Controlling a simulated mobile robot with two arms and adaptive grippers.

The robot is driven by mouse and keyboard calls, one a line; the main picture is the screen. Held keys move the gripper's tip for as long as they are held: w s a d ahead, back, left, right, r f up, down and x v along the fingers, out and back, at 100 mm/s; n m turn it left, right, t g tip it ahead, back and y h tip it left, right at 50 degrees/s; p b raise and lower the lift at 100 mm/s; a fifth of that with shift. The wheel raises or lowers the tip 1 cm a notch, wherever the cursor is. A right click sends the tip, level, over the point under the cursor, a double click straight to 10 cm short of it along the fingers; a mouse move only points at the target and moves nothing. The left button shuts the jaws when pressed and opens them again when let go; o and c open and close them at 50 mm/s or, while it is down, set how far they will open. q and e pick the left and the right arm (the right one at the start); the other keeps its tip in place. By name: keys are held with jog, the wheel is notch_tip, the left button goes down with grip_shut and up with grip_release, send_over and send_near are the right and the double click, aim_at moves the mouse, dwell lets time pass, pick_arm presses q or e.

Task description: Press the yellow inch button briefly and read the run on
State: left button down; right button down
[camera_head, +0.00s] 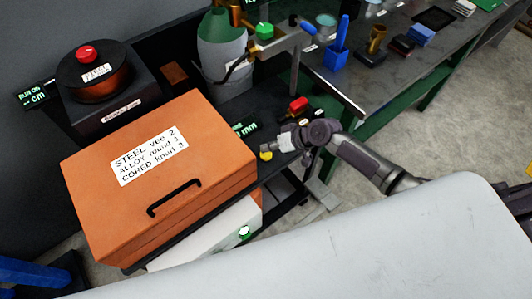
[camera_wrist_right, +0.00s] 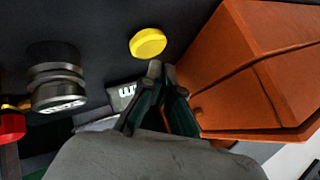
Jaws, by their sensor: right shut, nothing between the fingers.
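The yellow button (camera_head: 265,155) sits on a dark panel just right of the orange box. It shows unpressed-looking and fully visible in the wrist view (camera_wrist_right: 148,42). My right gripper (camera_wrist_right: 162,72) is shut and empty, its fingertips just below the button in the wrist view with a small gap in the picture. I cannot tell the depth between them. In the head view the right gripper (camera_head: 277,146) is beside the button, coming from the right. The "RUN ON" display (camera_head: 36,98) at far left reads "-- cm". My left gripper is not in view.
The orange box (camera_head: 205,165) with a label and handle stands close to the gripper. A small green "mm" display (camera_head: 245,128) and a red knob (camera_head: 298,105) are nearby. A drum with a red top (camera_head: 88,55) stands at the left. A metal bench (camera_head: 340,80) is at the back right.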

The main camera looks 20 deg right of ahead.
aim_at(268, 154)
jog(key=shift+f, duration=0.1)
dwell(0.7)
jog(key=shift+f+b, duration=0.35)
jog(key=shift+b, duration=0.05)
jog(key=shift+f+b, duration=0.45)
jog(key=shift+f, duration=0.05)
dwell(0.6)
dwell(1.0)
jog(key=shift+r+p, duration=0.85)
jog(key=shift+r, duration=0.1)
notch_tip(268, 154, up, 5)
jog(key=p, duration=0.4)
jog(key=shift+r, duration=0.1)
